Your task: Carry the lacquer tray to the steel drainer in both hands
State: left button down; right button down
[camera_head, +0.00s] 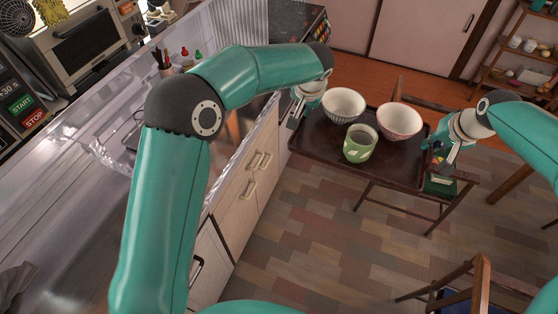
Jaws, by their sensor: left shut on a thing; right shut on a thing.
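The dark brown lacquer tray (318,153) is level to the right of the counter. It carries a white striped bowl (344,105), a pinkish patterned bowl (399,121) and a green cup (360,144). My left gripper (299,108) is shut on the tray's left edge; its fingertips are small in view. My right gripper (438,152) is shut on the tray's right edge. I cannot clearly make out the steel drainer; my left arm covers much of the counter.
A steel-topped counter (70,225) with drawers fills the left, with an oven (85,42) behind. A wooden chair (480,285) stands at the lower right. Wooden legs show beneath the tray; I cannot tell whether it touches them. Patterned floor (330,255) is open in front.

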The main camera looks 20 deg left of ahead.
aim_at(86, 256)
jog(key=z, duration=0.15)
jog(key=i, duration=0.55)
jog(key=z, duration=1.4)
jog(key=i, duration=0.15)
jog(key=u, duration=2.35)
jog(key=i, duration=0.2)
jog(key=u, duration=2.2)
